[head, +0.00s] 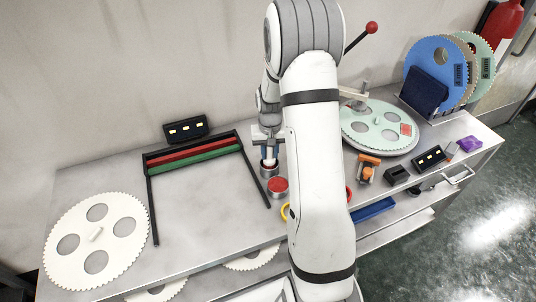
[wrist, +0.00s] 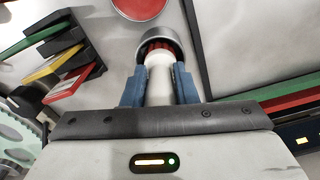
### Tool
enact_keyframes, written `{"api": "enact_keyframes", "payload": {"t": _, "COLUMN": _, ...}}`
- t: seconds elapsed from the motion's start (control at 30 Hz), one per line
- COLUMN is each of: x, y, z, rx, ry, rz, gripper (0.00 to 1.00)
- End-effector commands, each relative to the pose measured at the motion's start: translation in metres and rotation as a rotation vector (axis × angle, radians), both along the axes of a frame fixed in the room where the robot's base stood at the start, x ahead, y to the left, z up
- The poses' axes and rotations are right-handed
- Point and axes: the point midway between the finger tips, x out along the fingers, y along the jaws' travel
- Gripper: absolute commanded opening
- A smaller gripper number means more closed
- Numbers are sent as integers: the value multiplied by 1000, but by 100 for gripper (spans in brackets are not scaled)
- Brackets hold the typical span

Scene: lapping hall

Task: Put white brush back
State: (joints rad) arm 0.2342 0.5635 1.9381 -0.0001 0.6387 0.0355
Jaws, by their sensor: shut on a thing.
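The white brush (wrist: 158,90) is upright between the blue fingers of my gripper (wrist: 159,74), which is shut on its handle. Its red bristle end is at the mouth of a grey metal cup (wrist: 143,37) in the wrist view, partly inside the rim. I cannot tell whether it touches the cup's bottom. In the head view my gripper (head: 268,149) is low over the same cup (head: 269,171), just left of my arm. The brush is mostly hidden there.
A red-topped round tin (head: 278,187) stands close in front of the cup. A black frame with red and green bars (head: 190,153) lies to the left, beside a white toothed disc (head: 95,240). A pale green disc (head: 380,125) is on the right. My arm hides the middle.

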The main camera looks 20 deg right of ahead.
Motion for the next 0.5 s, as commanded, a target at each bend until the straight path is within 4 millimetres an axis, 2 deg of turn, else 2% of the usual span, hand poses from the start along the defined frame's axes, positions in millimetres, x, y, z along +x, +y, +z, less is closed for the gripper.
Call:
{"api": "enact_keyframes", "payload": {"t": 0.1, "x": -1, "y": 1, "z": -15, "rx": 1, "ry": 3, "rz": 1, "gripper": 0}}
{"api": "enact_keyframes", "payload": {"t": 0.47, "x": 0, "y": 1, "z": -21, "rx": 0, "ry": 0, "rz": 1, "gripper": 0}}
{"api": "enact_keyframes", "payload": {"t": 0.5, "x": 0, "y": 1, "z": -19, "rx": 0, "ry": 0, "rz": 2, "gripper": 29}}
